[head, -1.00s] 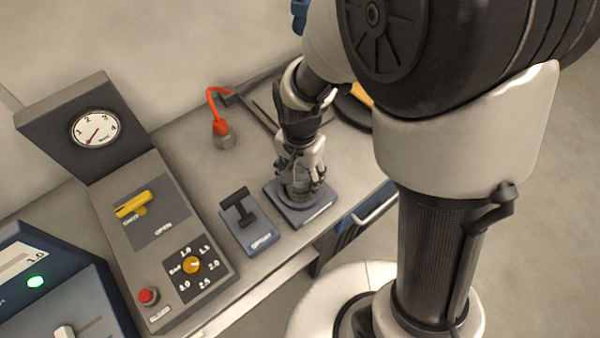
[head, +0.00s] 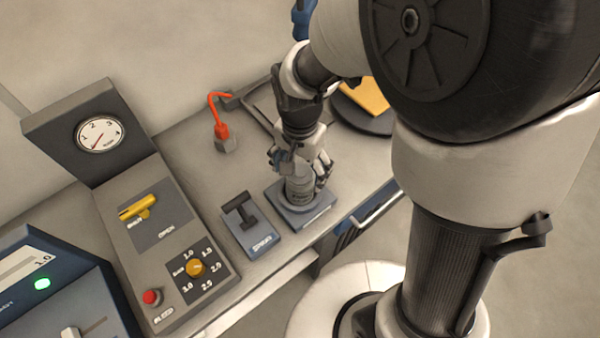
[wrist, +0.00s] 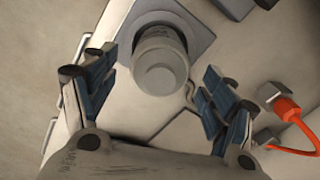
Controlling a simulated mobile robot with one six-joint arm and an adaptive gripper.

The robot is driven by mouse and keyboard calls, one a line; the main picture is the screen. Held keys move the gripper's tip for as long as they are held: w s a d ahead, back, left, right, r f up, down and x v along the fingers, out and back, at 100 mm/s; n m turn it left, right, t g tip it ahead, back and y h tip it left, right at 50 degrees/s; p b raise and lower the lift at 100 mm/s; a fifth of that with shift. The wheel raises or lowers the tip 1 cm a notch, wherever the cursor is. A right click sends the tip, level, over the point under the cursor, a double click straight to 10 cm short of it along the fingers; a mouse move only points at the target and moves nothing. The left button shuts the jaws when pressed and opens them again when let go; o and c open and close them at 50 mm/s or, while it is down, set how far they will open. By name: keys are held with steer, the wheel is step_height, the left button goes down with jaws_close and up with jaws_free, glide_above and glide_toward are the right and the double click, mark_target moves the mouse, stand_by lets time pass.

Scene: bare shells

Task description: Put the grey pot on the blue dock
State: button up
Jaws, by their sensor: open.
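The grey pot (head: 299,189) stands upright on the blue dock (head: 318,217) near the front edge of the bench. In the wrist view the pot (wrist: 160,60) shows from above, with the dock (wrist: 196,20) around its far side. My gripper (head: 300,170) is just above the pot in the head view. In the wrist view its fingers (wrist: 155,95) are spread wide on either side, with clear gaps to the pot. It is open and holds nothing.
A small block with a black T-handle (head: 240,212) stands left of the dock. Further left is a panel with a gauge (head: 101,134), a yellow lever (head: 138,206) and a red button (head: 152,297). An orange cable plug (head: 222,131) stands behind. A dark round plate (head: 362,112) lies at the back right.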

step_height(320, 180, up, 7)
steer(key=shift+r+p, duration=0.1)
steer(key=shift+p, duration=0.85)
steer(key=s+d+r+n+t, duration=0.4)
steer(key=s+d+r+n, duration=0.2)
steer(key=s+d+r, duration=0.5)
steer(key=s+r, duration=0.1)
steer(key=s, duration=0.1)
steer(key=shift+s+r+n+t, duration=0.25)
steer(key=shift+s+n+t, duration=0.05)
steer(key=shift+f+b, duration=0.4)
steer(key=shift+c, duration=0.3)
